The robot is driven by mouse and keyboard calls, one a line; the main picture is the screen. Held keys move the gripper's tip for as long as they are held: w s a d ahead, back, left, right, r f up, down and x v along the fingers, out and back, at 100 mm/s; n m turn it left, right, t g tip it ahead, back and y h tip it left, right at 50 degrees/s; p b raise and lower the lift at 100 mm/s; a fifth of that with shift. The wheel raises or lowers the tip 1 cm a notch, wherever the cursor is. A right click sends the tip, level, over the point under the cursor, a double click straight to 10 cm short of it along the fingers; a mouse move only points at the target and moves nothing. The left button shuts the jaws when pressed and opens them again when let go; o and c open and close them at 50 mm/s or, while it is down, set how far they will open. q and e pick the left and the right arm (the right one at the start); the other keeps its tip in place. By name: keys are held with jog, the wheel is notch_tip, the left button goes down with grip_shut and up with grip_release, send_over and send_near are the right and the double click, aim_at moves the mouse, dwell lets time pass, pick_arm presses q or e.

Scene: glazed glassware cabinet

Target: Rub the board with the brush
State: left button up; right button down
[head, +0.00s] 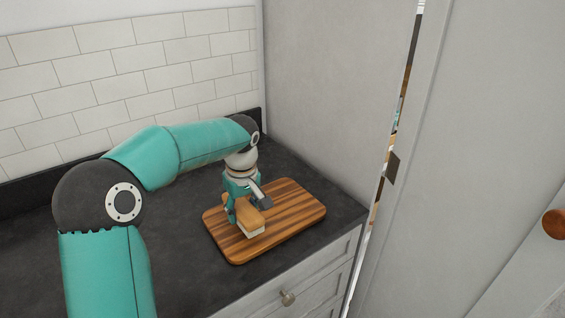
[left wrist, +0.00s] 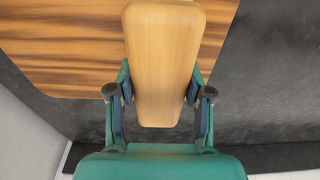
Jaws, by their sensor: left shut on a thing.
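The board (head: 292,212) is striped wood with rounded corners and lies flat on the dark countertop. It also shows at the top left of the left wrist view (left wrist: 60,45). The brush (head: 249,217) has a pale wooden back and whitish bristles, and it is over the front left part of the board. My left gripper (head: 246,204) is shut on the brush, with one finger on each side of its wooden back (left wrist: 163,60). The bristles are hidden in the left wrist view. I cannot tell whether they press on the board. My right gripper is not in view.
The dark countertop (head: 185,255) is clear around the board. White tiles (head: 130,75) line the wall behind, and a tall pale panel (head: 335,90) stands to the right. A drawer with a round knob (head: 287,298) is below the counter's front edge.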

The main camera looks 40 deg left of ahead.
pick_arm(q)
notch_tip(320, 180, up, 3)
jog(key=shift+s+r+p, duration=0.1)
jog(key=shift+s+p, duration=0.05)
jog(key=shift+p, duration=0.75)
jog(key=shift+r+p, duration=0.85)
jog(key=shift+r, duration=0.2)
jog(key=shift+f, duration=0.1)
